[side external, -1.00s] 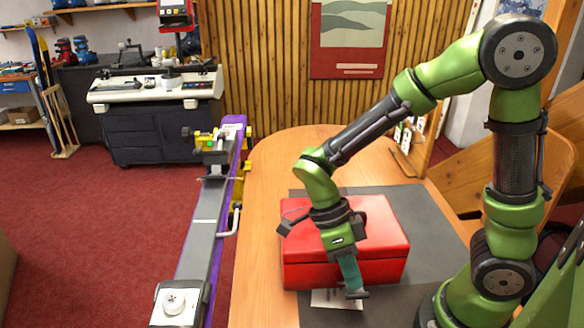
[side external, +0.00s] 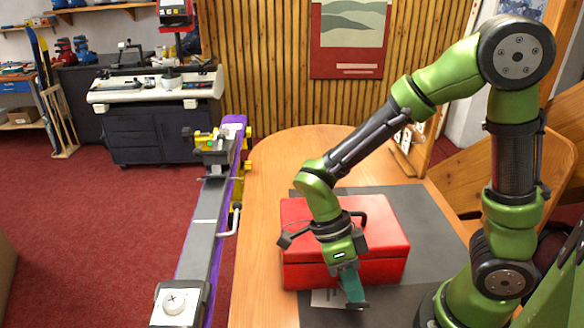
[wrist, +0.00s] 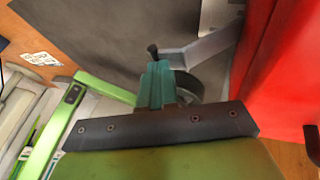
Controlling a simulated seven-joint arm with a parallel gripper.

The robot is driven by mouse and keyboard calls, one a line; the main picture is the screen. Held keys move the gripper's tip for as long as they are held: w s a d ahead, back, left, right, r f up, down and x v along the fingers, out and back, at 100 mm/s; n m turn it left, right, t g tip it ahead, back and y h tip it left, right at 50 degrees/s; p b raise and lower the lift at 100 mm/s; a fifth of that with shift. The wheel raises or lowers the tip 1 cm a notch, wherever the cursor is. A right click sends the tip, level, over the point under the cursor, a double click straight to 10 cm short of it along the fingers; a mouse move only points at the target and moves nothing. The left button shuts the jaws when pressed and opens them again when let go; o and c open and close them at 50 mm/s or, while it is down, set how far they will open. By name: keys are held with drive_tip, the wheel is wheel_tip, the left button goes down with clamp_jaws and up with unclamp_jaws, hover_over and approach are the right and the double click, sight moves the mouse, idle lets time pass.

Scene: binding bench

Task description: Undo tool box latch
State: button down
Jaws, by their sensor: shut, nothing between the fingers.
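The red tool box (side external: 380,262) sits closed on a dark grey mat on the bench. It fills the right side of the wrist view (wrist: 262,60). My gripper (side external: 354,299) points down in front of the box's near face, with its teal fingers shut and empty. In the wrist view the fingers (wrist: 155,82) are together. Just beyond them a grey lever (wrist: 205,46) with a dark knob at its end reaches out from the box side, seemingly the latch. I cannot tell whether the fingers touch it.
A long grey and purple rail (side external: 207,225) with clamps stands left of the wooden bench (side external: 262,215). Bare bench lies left of the box.

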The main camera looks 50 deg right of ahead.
drive_tip(key=shift+w+d+r, duration=0.65)
drive_tip(key=shift+w+d, duration=0.05)
drive_tip(key=shift+w, duration=0.05)
drive_tip(key=shift+w+d+r, duration=0.8)
drive_tip(key=shift+r, duration=0.15)
drive_tip(key=s+v, duration=0.1)
drive_tip(key=v, duration=0.8)
drive_tip(key=shift+a+r, duration=0.6)
drive_tip(key=shift+r, duration=0.05)
drive_tip(key=shift+w, duration=0.1)
